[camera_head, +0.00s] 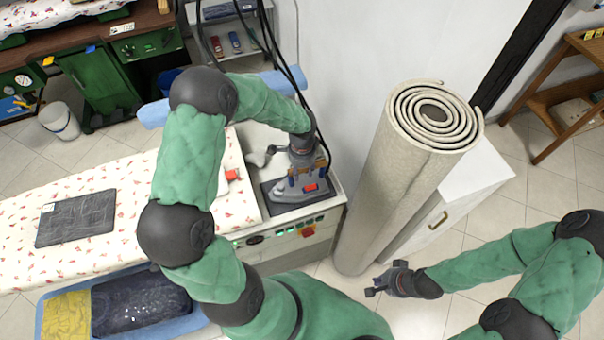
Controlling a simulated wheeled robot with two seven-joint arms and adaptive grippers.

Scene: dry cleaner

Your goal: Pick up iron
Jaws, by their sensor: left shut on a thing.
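The iron (290,191), dark grey with an orange-red part, is on the dark rest plate (268,206) at the right end of the ironing table. My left gripper (306,172) comes down from above and is shut on the upper part of the iron. The gripper and wrist hide much of the handle. I cannot tell whether the iron's base touches the plate. My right gripper (374,282) is low over the floor, right of the table, empty, with its fingers apart.
The ironing table has a flowered cover (110,185) with a dark folded garment (77,217) on it. A rolled carpet (395,180) stands upright just right of the table, before a white cabinet (460,195). Black cables (275,50) hang above the iron.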

